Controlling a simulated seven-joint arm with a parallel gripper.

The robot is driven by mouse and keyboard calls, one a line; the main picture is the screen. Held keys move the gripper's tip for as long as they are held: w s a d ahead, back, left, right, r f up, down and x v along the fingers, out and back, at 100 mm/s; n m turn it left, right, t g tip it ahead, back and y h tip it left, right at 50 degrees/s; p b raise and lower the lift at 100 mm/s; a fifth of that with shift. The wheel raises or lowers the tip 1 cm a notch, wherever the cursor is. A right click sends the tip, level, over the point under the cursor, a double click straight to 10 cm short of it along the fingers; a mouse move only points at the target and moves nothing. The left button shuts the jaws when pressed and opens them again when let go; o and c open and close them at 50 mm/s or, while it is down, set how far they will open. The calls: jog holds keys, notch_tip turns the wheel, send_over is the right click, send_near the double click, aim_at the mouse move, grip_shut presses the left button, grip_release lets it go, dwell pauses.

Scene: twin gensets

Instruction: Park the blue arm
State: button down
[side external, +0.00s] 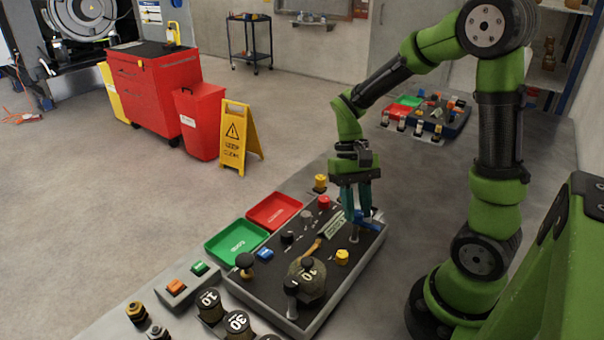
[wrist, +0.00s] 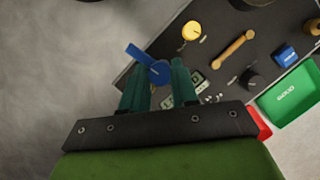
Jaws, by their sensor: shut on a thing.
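The blue arm (side external: 371,216) is a short blue bar on a post at the right end of the dark control panel (side external: 272,270). It also shows in the wrist view (wrist: 148,61), where its flat bar points to the upper left and its round hub lies between the fingers. My gripper (side external: 357,211) has its teal fingers pointing down over the arm. In the wrist view my gripper (wrist: 157,73) is shut on the blue arm, with one finger on each side. The fingers hide part of the arm and its post.
A yellow knob (side external: 342,257), a brass-coloured handle (side external: 312,252) and a red knob (side external: 324,202) stand on the panel near my gripper. Green (side external: 237,242) and red (side external: 274,211) trays lie along its far side. A second panel (side external: 428,113) stands behind my arm.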

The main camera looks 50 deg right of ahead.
jog(key=shift+d+m+t+y, duration=0.1)
jog(key=shift+m+t+y, duration=0.2)
jog(key=shift+m, duration=0.6)
jog(key=c, duration=0.9)
grip_release()
jog(key=shift+r, duration=0.1)
jog(key=v, duration=1.6)
jog(key=shift+r, duration=0.3)
jog(key=shift+d, duration=0.2)
